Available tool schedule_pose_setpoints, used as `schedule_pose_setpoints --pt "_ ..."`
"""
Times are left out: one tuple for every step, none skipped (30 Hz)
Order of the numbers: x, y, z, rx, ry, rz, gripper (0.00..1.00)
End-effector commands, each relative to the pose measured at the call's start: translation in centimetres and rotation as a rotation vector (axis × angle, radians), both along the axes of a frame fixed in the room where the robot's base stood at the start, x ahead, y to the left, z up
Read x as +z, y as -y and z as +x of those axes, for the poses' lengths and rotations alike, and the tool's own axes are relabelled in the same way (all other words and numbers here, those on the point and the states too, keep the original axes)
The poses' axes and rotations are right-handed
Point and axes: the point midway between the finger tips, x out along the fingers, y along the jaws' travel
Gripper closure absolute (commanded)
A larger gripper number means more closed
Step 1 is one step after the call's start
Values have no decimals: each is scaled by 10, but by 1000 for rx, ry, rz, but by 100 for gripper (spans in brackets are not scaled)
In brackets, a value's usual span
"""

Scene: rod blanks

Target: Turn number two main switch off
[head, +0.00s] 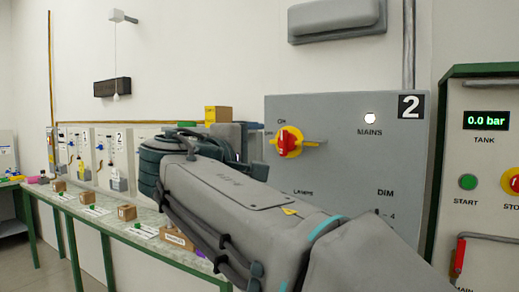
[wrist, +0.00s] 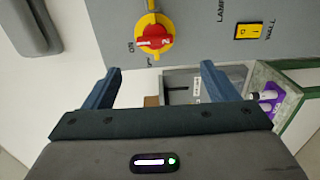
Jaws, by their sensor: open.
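The grey panel marked 2 (head: 345,155) is on the wall at centre right in the head view. Its main switch (head: 288,142) is a red rotary knob on a yellow disc, with ON and OFF marks beside it. The switch also shows in the wrist view (wrist: 153,40), just beyond the fingers. A white lamp (head: 370,118) above the word MAINS looks lit. My gripper (wrist: 158,88) is open and empty, its two blue fingers apart and short of the switch. In the head view my arm covers the lower left of the panel.
A yellow wall switch (wrist: 248,31) sits on the panel near the main switch. To the right is a green-framed tank panel (head: 487,140) reading 0.0 bar. A long bench (head: 100,205) with small boxes runs along the left wall.

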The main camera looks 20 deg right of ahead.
Motion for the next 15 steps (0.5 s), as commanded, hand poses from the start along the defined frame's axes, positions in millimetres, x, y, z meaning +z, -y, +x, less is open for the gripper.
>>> schedule_pose_setpoints --pt "4 0 1 -2 9 -11 20" --pt "6 1 2 -3 11 -16 20" --pt "8 4 3 -5 13 -18 20" --pt "8 6 5 -6 13 -19 20" --pt "8 9 7 -7 11 -19 20" --pt "8 14 11 -6 11 -19 20" --pt "8 18 14 -8 10 -19 20" --pt "8 23 18 -8 10 -19 20" --pt "8 29 23 -8 9 -18 20" --pt "8 34 27 -8 9 -18 20" --pt "8 40 31 -8 9 -18 20" --pt "8 47 37 -7 9 -18 20" --pt "8 52 41 -7 9 -18 20" --pt "9 57 45 -7 10 -18 20" --pt "8 63 50 -6 9 -18 20"
